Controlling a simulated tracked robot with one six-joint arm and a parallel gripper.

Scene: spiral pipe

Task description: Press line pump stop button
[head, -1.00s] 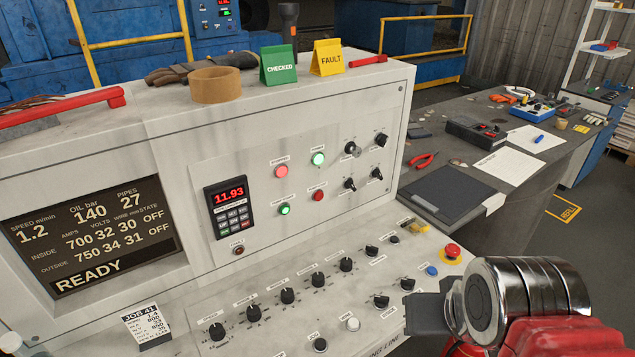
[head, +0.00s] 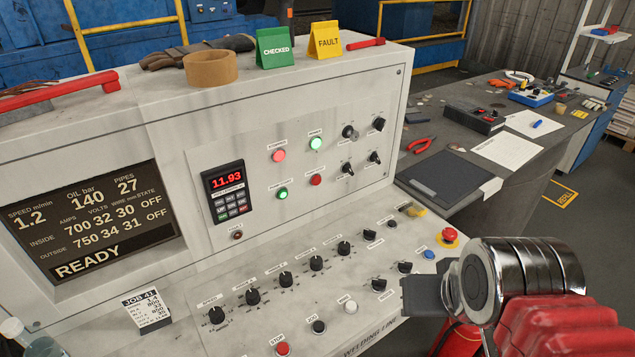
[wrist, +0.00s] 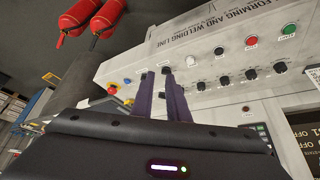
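One red button (head: 316,180) is on the upright panel beside a green button (head: 282,194). Another red button (head: 282,349), with a STOP label, is at the bottom front of the sloping panel. It seems to show in the wrist view (wrist: 251,41) beside a green one (wrist: 289,29). The small labels are too blurred to tell which is the line pump stop. My gripper (head: 422,295) is over the right end of the sloping panel, apart from both. Its fingers (wrist: 160,78) are close together with nothing between them.
A red emergency knob (head: 450,236) and a blue button (head: 429,254) are near my gripper. Several black knobs (head: 285,279) line the sloping panel. A screen (head: 90,222) reads READY. A grey workbench (head: 535,170) stands behind on the right.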

